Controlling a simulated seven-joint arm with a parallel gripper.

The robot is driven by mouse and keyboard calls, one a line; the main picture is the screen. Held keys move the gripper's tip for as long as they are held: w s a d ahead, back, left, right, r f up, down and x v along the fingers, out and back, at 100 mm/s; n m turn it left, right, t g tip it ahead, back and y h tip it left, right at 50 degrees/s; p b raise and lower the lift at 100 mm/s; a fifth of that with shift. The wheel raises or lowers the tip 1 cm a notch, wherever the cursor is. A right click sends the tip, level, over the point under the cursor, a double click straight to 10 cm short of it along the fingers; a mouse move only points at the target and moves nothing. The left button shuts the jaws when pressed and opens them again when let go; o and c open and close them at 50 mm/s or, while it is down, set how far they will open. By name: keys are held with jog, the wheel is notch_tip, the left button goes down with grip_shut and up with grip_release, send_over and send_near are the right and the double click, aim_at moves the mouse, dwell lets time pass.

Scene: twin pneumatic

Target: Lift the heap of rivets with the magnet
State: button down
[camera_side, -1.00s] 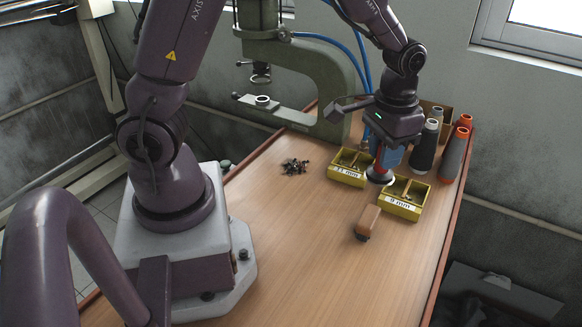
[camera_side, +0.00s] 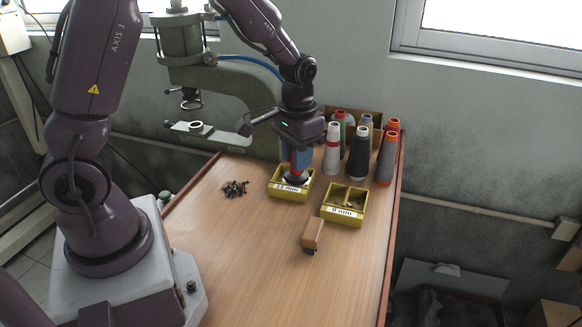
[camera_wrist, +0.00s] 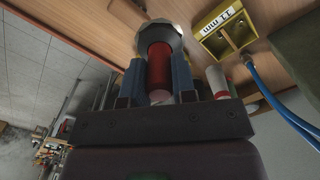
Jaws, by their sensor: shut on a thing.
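The heap of rivets (camera_side: 235,188) lies on the bare wood left of the yellow bins in the side view. My gripper (camera_side: 299,160) has blue fingers and is shut on the magnet (camera_side: 294,173), which has a red handle and a silvery disc below. The magnet hangs upright and overlaps the left bin in the side view; its height is unclear. The wrist view shows the gripper (camera_wrist: 160,80) around the red handle, with the disc of the magnet (camera_wrist: 159,34) over wood. The disc's underside is hidden. The heap cannot be made out in the wrist view.
The left yellow bin (camera_side: 275,193), seemingly labelled 11 mm, shows in the wrist view (camera_wrist: 206,28). The 9 mm bin (camera_side: 342,217) stands to its right. A wooden block with a dark end (camera_side: 313,233) lies in front. Several thread cones (camera_side: 358,155) and a green press (camera_side: 240,105) stand behind.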

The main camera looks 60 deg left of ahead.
jog(key=s+a+f+n, duration=0.2)
jog(key=s+a+f, duration=0.2)
jog(key=a, duration=0.6)
jog(key=s+a+f+n, duration=0.2)
jog(key=s+a+f, duration=0.2)
jog(key=a, duration=0.5)
jog(key=shift+s+a+f, duration=0.15)
jog(key=shift+s+a, duration=0.25)
jog(key=shift+f, duration=2.4)
jog(key=shift+f, duration=0.35)
jog(key=shift+r, duration=0.1)
notch_tip(320, 180, up, 7)
